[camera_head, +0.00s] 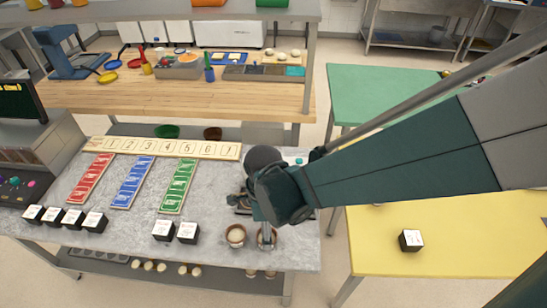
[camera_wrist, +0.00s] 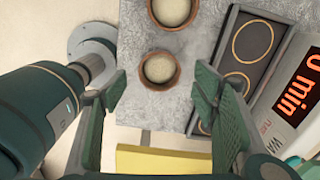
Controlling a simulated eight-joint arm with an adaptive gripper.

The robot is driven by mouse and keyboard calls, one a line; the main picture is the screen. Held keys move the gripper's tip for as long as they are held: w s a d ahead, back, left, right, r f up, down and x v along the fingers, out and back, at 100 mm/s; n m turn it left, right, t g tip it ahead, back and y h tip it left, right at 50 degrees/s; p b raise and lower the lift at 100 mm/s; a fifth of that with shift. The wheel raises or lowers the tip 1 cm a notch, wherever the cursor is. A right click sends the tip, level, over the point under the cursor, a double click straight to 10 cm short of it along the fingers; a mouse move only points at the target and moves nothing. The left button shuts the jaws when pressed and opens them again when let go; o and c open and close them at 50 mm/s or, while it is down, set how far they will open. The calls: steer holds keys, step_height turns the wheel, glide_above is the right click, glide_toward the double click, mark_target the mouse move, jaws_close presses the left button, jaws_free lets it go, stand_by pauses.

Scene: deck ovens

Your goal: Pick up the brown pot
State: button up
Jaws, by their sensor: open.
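Two round brown pots with pale insides stand near the front right of the grey stone counter. In the head view one brown pot (camera_head: 236,234) is in clear sight, and the other is partly hidden behind my gripper (camera_head: 267,238). In the wrist view one brown pot (camera_wrist: 159,69) lies between and just beyond the fingertips of my open gripper (camera_wrist: 160,88). The second brown pot (camera_wrist: 173,10) is farther up at the top edge. The fingers look empty, and I see no contact with a pot. A dark brown bowl (camera_head: 212,133) sits behind the counter.
A dark panel with rings (camera_wrist: 253,42) and a red-digit display (camera_wrist: 298,92) stand right of the pots. Black cubes (camera_head: 162,230) are to their left on the counter (camera_head: 130,245). A yellow table (camera_head: 450,245) and green table (camera_head: 375,90) stand right.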

stand_by(0.3)
steer(key=shift+f+b, duration=0.7)
steer(key=shift+f, duration=1.9)
steer(key=shift+c, duration=0.2)
steer(key=c, duration=1)
